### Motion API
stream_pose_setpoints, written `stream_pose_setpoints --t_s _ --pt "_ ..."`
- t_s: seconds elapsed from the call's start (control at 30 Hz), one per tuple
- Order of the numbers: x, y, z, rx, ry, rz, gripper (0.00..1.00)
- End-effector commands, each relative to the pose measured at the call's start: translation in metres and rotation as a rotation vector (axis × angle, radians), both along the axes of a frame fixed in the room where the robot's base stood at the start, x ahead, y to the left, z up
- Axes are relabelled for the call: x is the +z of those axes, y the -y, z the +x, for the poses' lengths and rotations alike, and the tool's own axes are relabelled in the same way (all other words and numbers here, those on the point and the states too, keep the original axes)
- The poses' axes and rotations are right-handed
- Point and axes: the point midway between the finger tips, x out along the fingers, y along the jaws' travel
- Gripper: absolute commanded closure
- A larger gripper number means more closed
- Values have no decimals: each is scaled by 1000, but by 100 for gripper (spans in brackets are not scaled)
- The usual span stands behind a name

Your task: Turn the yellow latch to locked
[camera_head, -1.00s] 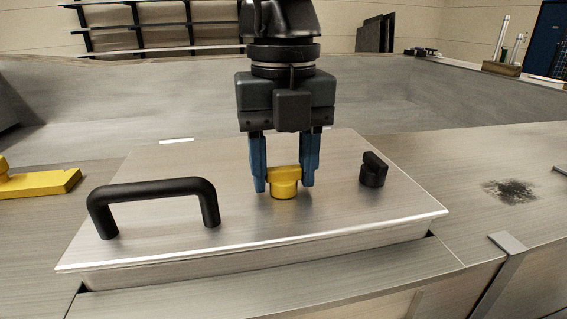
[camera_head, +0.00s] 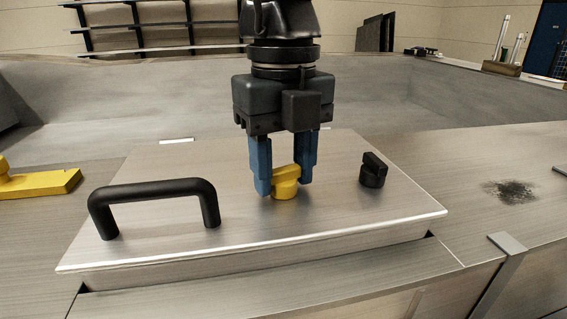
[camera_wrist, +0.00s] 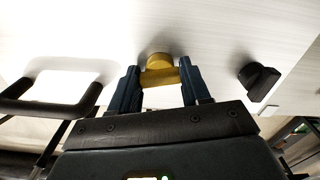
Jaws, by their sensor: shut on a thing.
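The yellow latch (camera_head: 286,186) is a small round knob with a raised bar on top. It stands on the metal hatch lid (camera_head: 250,228). My gripper (camera_head: 287,186) points straight down from above with its blue fingers on either side of the latch's bar, shut on it. In the wrist view the yellow latch (camera_wrist: 160,68) sits between the two fingertips (camera_wrist: 160,80). The bar is turned at a slight angle in the head view. The near finger hides a little of the latch's left side.
A black knob (camera_head: 373,171) of similar shape stands to the right on the lid. A black arched handle (camera_head: 155,187) rises from the lid's left part. A yellow piece (camera_head: 40,184) lies further left, off the lid. The lid's front middle is clear.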

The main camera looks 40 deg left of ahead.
Motion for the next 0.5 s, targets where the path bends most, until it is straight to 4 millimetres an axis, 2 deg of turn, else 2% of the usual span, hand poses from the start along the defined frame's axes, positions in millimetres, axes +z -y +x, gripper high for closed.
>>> stream_pose_setpoints --t_s 0.5 --pt "1 0 0 491 -1 1 84"
